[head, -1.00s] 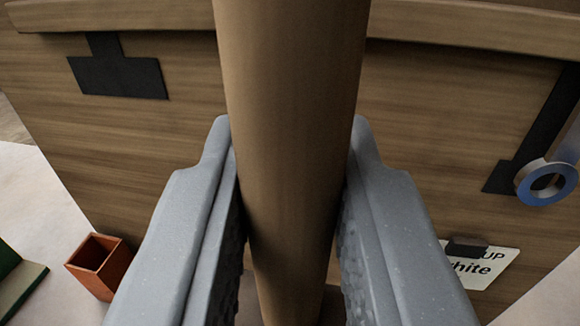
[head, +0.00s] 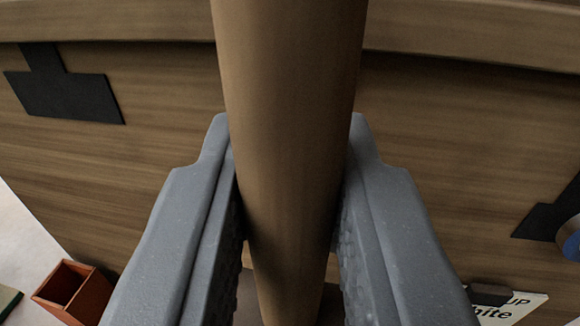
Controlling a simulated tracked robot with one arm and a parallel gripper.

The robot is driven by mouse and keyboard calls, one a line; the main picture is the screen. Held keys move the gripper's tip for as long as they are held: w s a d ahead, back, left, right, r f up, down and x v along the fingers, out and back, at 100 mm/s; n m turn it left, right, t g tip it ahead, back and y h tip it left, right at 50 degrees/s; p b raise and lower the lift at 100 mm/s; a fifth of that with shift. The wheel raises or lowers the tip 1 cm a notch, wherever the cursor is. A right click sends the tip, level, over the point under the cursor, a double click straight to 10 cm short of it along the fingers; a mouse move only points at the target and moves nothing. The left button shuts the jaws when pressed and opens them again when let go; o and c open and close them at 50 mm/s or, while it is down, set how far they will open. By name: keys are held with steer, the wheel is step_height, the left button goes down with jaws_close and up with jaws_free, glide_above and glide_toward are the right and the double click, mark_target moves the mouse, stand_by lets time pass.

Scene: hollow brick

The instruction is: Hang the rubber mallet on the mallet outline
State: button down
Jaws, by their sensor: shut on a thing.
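My gripper (head: 290,140) is shut on a round brown wooden handle (head: 290,70), which runs upright through the middle of the view. It looks like the mallet's handle; no mallet head shows. A black T-shaped outline (head: 65,96), like a mallet head below a handle, is on the wooden board at the upper left. It is to the left of my gripper and apart from the handle. Part of another black outline (head: 545,220) shows at the right edge with a blue ring-shaped thing (head: 569,238) over it, cut off by the frame.
A wooden ledge (head: 470,35) crosses the top of the board (head: 440,150). An orange-brown hollow box (head: 75,292) stands at the lower left on a pale floor, with a green thing (head: 8,299) at the edge. A white label (head: 515,308) is at the lower right.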

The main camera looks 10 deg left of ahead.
steer(key=shift+w+p, duration=0.95)
steer(key=shift+w, duration=0.9)
